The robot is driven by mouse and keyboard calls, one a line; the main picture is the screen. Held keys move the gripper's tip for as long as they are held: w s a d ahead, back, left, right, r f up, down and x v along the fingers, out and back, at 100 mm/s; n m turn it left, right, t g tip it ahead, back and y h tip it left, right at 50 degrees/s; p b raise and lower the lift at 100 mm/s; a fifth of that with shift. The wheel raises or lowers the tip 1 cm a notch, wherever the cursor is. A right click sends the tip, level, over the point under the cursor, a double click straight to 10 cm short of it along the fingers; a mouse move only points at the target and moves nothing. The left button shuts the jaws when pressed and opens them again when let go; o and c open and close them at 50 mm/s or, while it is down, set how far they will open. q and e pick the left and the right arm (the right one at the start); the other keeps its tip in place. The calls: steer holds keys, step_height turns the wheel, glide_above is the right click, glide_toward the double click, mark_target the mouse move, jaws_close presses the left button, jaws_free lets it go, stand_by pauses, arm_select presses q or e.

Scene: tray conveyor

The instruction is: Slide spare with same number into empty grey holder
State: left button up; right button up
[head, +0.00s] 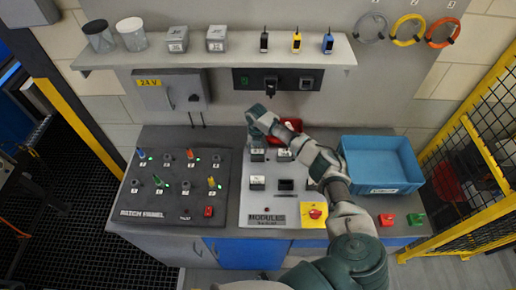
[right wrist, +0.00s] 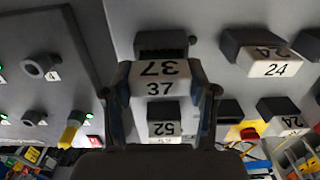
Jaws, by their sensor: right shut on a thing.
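My right gripper (head: 262,120) is over the back left of the modules panel (head: 262,220). In the right wrist view my right gripper (right wrist: 160,100) is shut on a white-faced module marked 37 (right wrist: 159,89), with a finger on each side. A dark holder block (right wrist: 161,42) shows just beyond it; I cannot tell whether they touch. A module marked 52 (right wrist: 164,128) is partly hidden below the held one. Modules marked 24 (right wrist: 275,69) sit to the right. A dark square opening (head: 286,185) shows in the panel in the head view. My left gripper is not in view.
A red tray (head: 297,124) is beside the right gripper. A blue bin (head: 382,185) stands right of the panel. The patch panel (head: 150,208) with coloured plugs is on the left. A yellow panel with a red knob (head: 314,214) is at the front. A shelf (head: 235,60) hangs above.

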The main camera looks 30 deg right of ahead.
mark_target(255, 148)
steer(key=shift+a+f+b, duration=0.25)
steer(key=shift+f+b, duration=0.15)
steer(key=shift+f, duration=0.45)
steer(key=o, duration=1.3)
steer(key=shift+c, duration=0.2)
steer(key=shift+w+a, duration=0.1)
steer(key=shift+r, duration=0.15)
step_height(255, 148, up, 11)
steer(key=shift+r, duration=0.1)
steer(key=shift+a+r, duration=0.1)
steer(key=shift+r, duration=0.15)
